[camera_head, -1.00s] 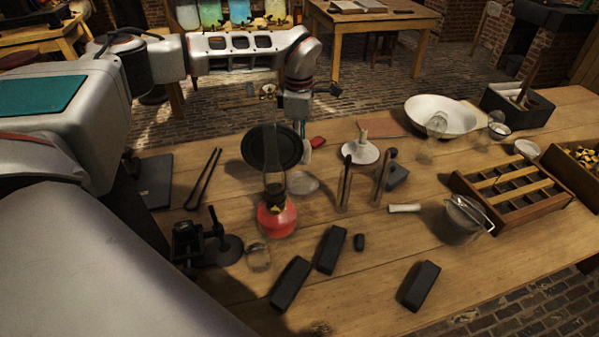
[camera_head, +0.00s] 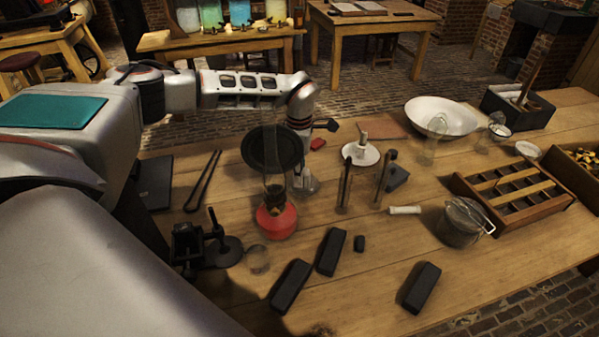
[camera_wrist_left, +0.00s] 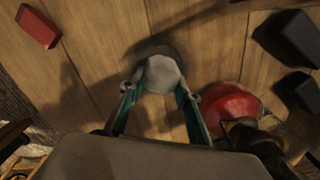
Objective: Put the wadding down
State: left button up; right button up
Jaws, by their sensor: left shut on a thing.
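The wadding (camera_wrist_left: 158,74) is a pale grey-white lump between the teal-padded fingertips of my left gripper (camera_wrist_left: 156,92) in the left wrist view. My left gripper is shut on it. In the head view my left gripper (camera_head: 304,181) is low over the table, just behind and right of the red-based oil lamp (camera_head: 276,220). A clear glass piece stands around the same spot, so the wadding is hard to make out there. I cannot tell whether the wadding touches the table or the glass. My right gripper is not in view.
The red lamp base (camera_wrist_left: 232,106) is close to my right finger in the wrist view. A black round plate (camera_head: 258,148) stands behind the lamp. A small red block (camera_head: 317,144) and a white candle dish (camera_head: 361,154) are nearby. Dark blocks (camera_head: 331,251) lie in front.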

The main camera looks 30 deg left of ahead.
pick_arm(q)
jog(key=shift+f, duration=0.1)
jog(key=o, duration=1)
notch_tip(320, 180, up, 12)
jog(key=shift+r, duration=0.15)
